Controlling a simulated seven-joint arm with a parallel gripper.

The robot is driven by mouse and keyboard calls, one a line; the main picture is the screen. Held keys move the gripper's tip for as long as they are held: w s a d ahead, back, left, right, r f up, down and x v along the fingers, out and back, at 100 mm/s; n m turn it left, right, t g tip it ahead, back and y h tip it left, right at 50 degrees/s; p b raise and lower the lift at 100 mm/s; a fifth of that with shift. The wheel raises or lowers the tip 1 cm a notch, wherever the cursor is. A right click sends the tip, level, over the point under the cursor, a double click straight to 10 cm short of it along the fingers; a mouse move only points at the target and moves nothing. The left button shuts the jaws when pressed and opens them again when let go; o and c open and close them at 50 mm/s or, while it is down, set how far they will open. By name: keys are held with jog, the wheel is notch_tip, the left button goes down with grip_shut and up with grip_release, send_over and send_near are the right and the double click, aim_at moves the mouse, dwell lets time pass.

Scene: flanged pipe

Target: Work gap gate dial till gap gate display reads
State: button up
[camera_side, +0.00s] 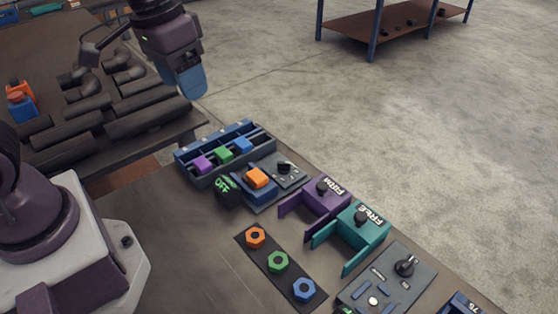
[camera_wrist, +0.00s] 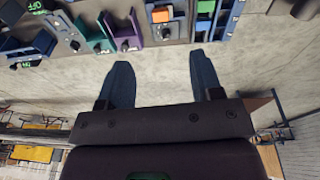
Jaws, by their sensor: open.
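I cannot tell for sure which control is the gap gate dial. A dark knob (camera_side: 284,168) sits on a grey plate beside a blue fixture holding an orange block (camera_side: 257,178). A dark display (camera_side: 227,187) reading OFF in green stands beside that fixture. Another dark knob (camera_side: 405,266) sits on a grey panel at lower right and also shows in the wrist view (camera_wrist: 75,45). The purple gate (camera_side: 318,198) reads FIRM and the teal gate (camera_side: 358,230) reads FREE; each has a dark knob. My gripper (camera_side: 189,82) is open and empty, above and away from these; its fingers spread apart in the wrist view (camera_wrist: 163,75).
A blue bin (camera_side: 180,158) holds purple, green and blue blocks. Orange, green and blue nuts lie on a dark strip (camera_side: 265,262). Dark pipes (camera_side: 120,90) lie on the other table. A blue device (camera_side: 463,304) is cut off at lower right.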

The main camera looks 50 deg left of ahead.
aim_at(284, 162)
jog(key=w+d+f+n+g, duration=0.1)
jog(key=w+f+n, duration=0.3)
jog(key=w+f, duration=0.5)
jog(key=w+f+n+g, duration=0.1)
jog(key=w+f+n, duration=0.4)
jog(key=w, duration=0.5)
jog(key=shift+m, duration=0.3)
notch_tip(284, 162, down, 13)
jog(key=shift+w+f, duration=0.15)
jog(key=c, duration=0.9)
